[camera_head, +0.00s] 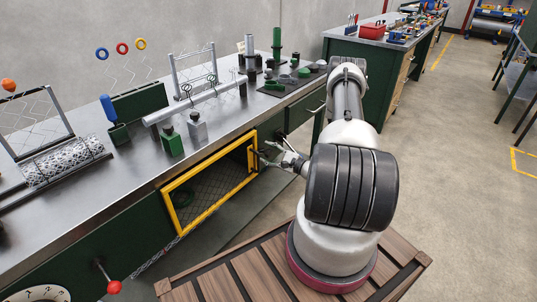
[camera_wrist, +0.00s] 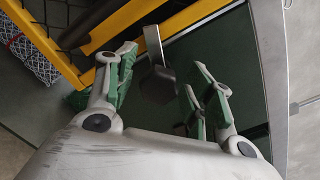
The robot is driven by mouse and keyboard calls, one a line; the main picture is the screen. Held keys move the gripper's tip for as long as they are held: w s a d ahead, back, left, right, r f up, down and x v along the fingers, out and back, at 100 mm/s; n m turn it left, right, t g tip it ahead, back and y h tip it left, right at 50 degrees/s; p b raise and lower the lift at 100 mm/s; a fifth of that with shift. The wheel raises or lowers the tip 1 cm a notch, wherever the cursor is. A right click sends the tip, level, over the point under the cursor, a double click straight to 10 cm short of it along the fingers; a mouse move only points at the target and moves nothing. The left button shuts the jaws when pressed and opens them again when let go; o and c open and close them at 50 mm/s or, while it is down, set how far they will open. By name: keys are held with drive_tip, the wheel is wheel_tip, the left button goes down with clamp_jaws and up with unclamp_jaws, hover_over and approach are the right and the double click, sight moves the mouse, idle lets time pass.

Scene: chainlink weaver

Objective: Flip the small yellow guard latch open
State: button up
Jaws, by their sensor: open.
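The yellow-framed mesh guard (camera_head: 210,182) is on the front of the green bench, below the steel top. Its yellow frame crosses the upper left of the wrist view (camera_wrist: 118,22). A grey metal strip with a dark block (camera_wrist: 157,84) sticks out beside the frame, and I take it to be the latch; its parts look grey and black here, not yellow. My gripper (camera_head: 266,154) is at the right end of the guard. In the wrist view my gripper (camera_wrist: 162,68) is open, with the dark block between its fingers. I cannot tell whether either finger touches it.
The bench top (camera_head: 120,165) overhangs the guard and holds a green block (camera_head: 172,142), a grey block (camera_head: 197,127) and racks. A red-knobbed lever (camera_head: 114,287) sticks out at the lower left. The floor (camera_head: 450,180) at right is open.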

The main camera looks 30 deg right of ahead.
drive_tip(key=c, duration=1)
drive_tip(key=shift+m, duration=0.3)
drive_tip(key=m, duration=0.6)
drive_tip(key=shift+w+r, duration=0.1)
drive_tip(key=m, duration=0.4)
drive_tip(key=shift+d+t, duration=0.1)
drive_tip(key=shift+t, duration=0.2)
drive_tip(key=shift+m, duration=1.9)
